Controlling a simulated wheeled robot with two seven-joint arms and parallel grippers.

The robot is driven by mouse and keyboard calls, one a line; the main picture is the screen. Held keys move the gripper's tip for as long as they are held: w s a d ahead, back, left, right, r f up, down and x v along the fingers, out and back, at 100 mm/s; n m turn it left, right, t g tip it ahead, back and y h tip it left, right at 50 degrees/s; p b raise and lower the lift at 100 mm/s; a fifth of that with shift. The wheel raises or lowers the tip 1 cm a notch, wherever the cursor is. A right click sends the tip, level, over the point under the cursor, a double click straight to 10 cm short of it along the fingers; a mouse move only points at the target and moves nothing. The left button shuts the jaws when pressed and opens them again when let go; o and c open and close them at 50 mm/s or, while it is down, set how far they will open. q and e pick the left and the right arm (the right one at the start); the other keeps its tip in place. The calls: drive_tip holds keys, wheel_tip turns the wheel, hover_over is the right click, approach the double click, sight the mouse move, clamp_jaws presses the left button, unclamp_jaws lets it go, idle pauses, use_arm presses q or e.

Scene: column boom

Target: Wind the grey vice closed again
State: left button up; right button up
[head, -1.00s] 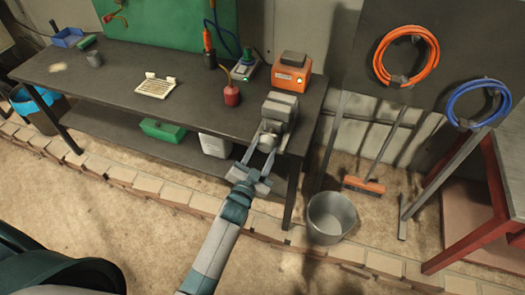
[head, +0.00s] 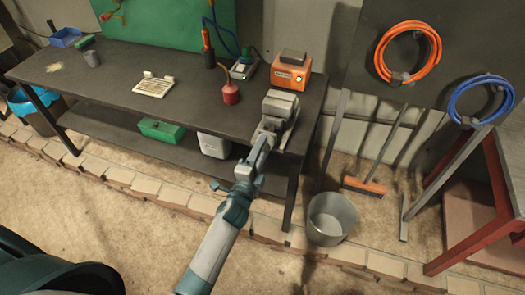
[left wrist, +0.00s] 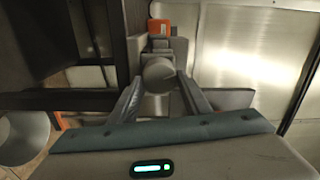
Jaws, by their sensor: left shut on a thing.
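The grey vice (head: 281,104) is mounted at the right front end of the dark workbench (head: 115,75). My left gripper (head: 266,137) reaches it from the front and is shut on the vice's front end. In the left wrist view, a round grey knob (left wrist: 158,74) of the vice sits between the two fingers of the left gripper (left wrist: 157,88). The vice body (left wrist: 158,46) shows behind it. I cannot tell how wide the vice jaws stand apart. My right gripper is not in view.
An orange box (head: 291,72) and a red oil can (head: 231,93) stand on the bench near the vice. A metal bucket (head: 332,218) and a broom (head: 365,186) are to the right. A low brick edging (head: 175,191) runs along the floor under the bench front.

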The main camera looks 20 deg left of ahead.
use_arm(q)
drive_tip(key=m, duration=0.4)
drive_tip(key=shift+m+b, duration=0.3)
drive_tip(key=shift+b, duration=0.05)
idle(0.3)
drive_tip(key=o, duration=1)
drive_tip(key=shift+o, duration=0.2)
drive_tip(key=shift+s, duration=0.1)
drive_tip(key=s+b, duration=0.5)
drive_tip(key=s, duration=1.2)
drive_tip(key=shift+a, duration=0.3)
drive_tip(key=shift+s, duration=0.1)
